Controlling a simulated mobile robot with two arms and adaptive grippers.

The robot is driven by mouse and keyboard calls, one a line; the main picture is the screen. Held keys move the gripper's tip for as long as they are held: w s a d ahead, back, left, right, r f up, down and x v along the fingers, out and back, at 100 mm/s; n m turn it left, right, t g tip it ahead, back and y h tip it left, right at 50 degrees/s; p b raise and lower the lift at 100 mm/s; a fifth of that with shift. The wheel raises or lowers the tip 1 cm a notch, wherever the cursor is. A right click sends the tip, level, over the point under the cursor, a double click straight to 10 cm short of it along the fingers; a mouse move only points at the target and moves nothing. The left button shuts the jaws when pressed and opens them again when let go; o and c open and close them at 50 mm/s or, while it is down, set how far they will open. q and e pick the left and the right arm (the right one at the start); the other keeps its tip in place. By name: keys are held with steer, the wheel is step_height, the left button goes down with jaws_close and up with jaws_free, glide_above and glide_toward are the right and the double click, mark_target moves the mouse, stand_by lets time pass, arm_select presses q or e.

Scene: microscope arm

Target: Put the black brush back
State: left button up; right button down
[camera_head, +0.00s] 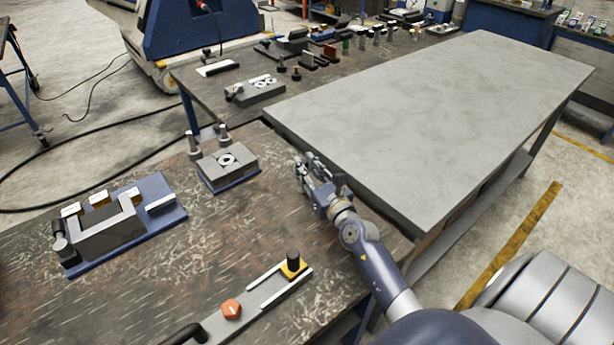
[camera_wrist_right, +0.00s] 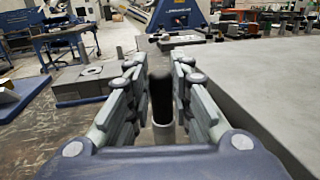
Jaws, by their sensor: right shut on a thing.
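My right gripper (camera_head: 303,165) is over the right side of the brown workbench, close to the edge of the grey table. In the right wrist view its two fingers (camera_wrist_right: 161,90) are on either side of an upright dark cylinder with a grey lower part (camera_wrist_right: 161,98), which looks like the black brush. The gripper is shut on it. The brush is hard to make out in the head view, where the fingers hide it. Its lower end is hidden in the wrist view. My left gripper is not in view.
A grey block on a blue base (camera_head: 228,166) stands left of the gripper, with two grey posts behind it. A blue fixture (camera_head: 160,191) is further left. A rail with an orange knob (camera_head: 231,309) and a black-topped yellow piece (camera_head: 292,264) lies in front. The grey table (camera_head: 430,110) is bare.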

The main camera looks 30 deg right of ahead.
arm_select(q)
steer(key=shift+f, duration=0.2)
arm_select(e)
steer(key=shift+f, duration=0.1)
steer(key=shift+f, duration=0.2)
steer(key=c, duration=1.4)
jaws_free()
steer(key=shift+c, duration=0.2)
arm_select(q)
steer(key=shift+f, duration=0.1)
arm_select(e)
steer(key=shift+r, duration=0.1)
steer(key=s, duration=0.3)
steer(key=s+b, duration=0.1)
steer(key=s, duration=0.2)
steer(key=s+a, duration=0.1)
steer(key=s, duration=0.3)
steer(key=shift+s+a+f, duration=0.1)
steer(key=shift+f, duration=0.1)
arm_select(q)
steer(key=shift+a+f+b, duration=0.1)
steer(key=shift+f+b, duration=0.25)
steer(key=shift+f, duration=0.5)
arm_select(e)
steer(key=shift+s+a+r, duration=0.1)
steer(key=shift+s, duration=0.8)
